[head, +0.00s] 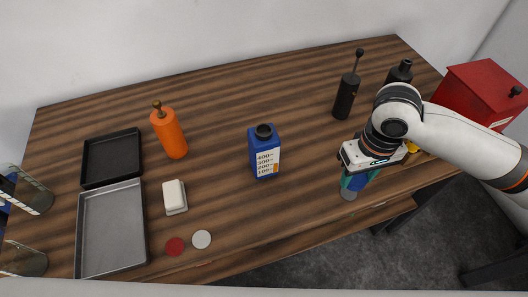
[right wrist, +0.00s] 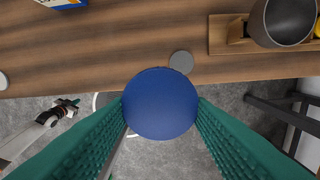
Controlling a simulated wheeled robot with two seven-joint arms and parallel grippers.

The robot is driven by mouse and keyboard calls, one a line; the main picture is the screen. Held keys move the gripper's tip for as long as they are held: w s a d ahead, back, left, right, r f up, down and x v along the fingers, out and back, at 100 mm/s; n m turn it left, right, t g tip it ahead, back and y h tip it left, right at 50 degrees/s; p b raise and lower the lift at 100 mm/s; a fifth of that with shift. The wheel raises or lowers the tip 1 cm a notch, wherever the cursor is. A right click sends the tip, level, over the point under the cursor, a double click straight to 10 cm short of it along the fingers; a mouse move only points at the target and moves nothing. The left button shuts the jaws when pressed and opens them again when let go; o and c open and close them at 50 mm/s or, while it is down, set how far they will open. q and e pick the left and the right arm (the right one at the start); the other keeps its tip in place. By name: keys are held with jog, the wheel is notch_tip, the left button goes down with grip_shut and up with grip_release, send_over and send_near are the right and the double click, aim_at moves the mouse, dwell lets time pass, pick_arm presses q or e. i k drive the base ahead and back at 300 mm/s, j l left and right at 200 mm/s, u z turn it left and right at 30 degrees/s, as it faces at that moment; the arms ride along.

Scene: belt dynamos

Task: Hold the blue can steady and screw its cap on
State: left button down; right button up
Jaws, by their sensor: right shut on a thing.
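The blue can (head: 264,158) stands upright on the table, with a white scale label and an uncapped black neck. Its base also shows at the top of the right wrist view (right wrist: 62,3). My right gripper (head: 358,182) is at the table's front edge, well to the right of the can. Its teal fingers are shut on a round blue piece, apparently the cap (right wrist: 160,103), seen face-on in the right wrist view. In the head view the gripper hides most of it.
Red (head: 174,246), white (head: 201,239) and grey (head: 349,195) discs lie near the front edge. An orange mill (head: 169,135), white block (head: 174,197), black tray (head: 111,158) and grey tray (head: 112,230) are left. A black mill (head: 346,96) and red box (head: 480,95) stand right.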

aim_at(265, 143)
jog(key=k+l+u, duration=0.15)
jog(key=l, duration=0.3)
jog(key=k+l+u, duration=0.15)
jog(key=l, duration=0.3)
jog(key=k+l+u, duration=0.15)
jog(key=l, duration=0.3)
jog(key=k+l+u, duration=0.15)
jog(key=k+l, duration=0.15)
jog(key=k+l+u, duration=0.15)
jog(key=l, duration=0.3)
jog(key=k, duration=0.1)
